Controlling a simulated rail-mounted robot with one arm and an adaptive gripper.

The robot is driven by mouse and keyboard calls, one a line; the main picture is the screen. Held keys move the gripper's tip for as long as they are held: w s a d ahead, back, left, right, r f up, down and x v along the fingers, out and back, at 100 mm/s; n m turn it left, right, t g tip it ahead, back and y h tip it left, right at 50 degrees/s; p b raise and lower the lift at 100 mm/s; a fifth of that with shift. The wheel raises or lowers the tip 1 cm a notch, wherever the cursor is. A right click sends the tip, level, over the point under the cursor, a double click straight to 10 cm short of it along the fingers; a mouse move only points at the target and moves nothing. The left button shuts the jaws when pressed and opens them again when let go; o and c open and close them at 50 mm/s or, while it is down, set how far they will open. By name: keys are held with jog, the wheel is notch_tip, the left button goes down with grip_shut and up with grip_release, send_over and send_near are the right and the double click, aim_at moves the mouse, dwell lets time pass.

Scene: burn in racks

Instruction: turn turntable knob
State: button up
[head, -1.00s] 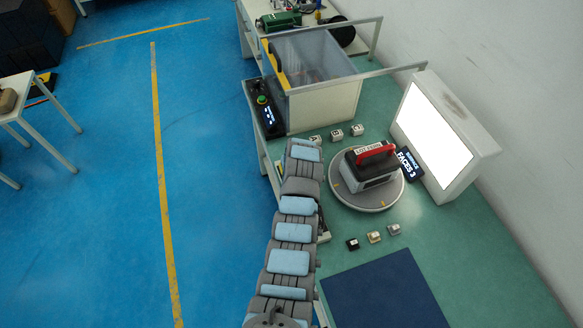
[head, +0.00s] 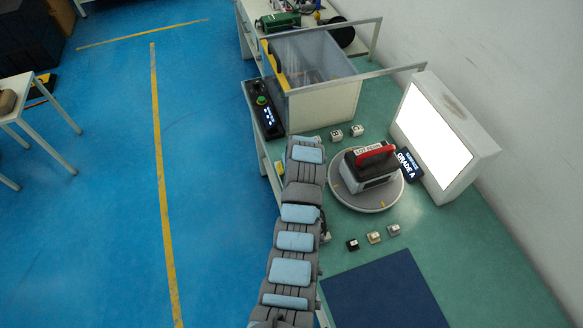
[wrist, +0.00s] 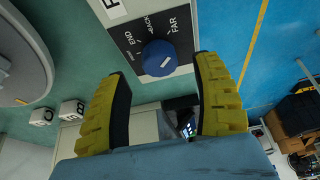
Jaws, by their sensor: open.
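The blue knob (wrist: 160,58) sits on a dark panel (wrist: 128,40) printed with END, BACK and FAR in the wrist view. A white line marks its face. My gripper (wrist: 163,72) is open, its yellow and black fingers on either side of and just short of the knob; I see no contact. The round grey turntable (head: 350,203) stands on the green bench in the head view, carrying a grey device with a red handle (head: 375,152). Its edge also shows in the wrist view (wrist: 40,75). My arm hides the knob and gripper in the head view.
A lit white panel (head: 433,133) and a small display (head: 407,164) reading GRADE A stand beside the turntable. White cubes (head: 336,134), small blocks (head: 374,237), a clear-walled bin (head: 325,105) and a dark blue mat (head: 385,292) occupy the bench.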

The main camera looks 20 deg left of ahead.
jog(key=v, duration=0.8)
jog(key=shift+r, duration=0.35)
jog(key=shift+s+d, duration=0.1)
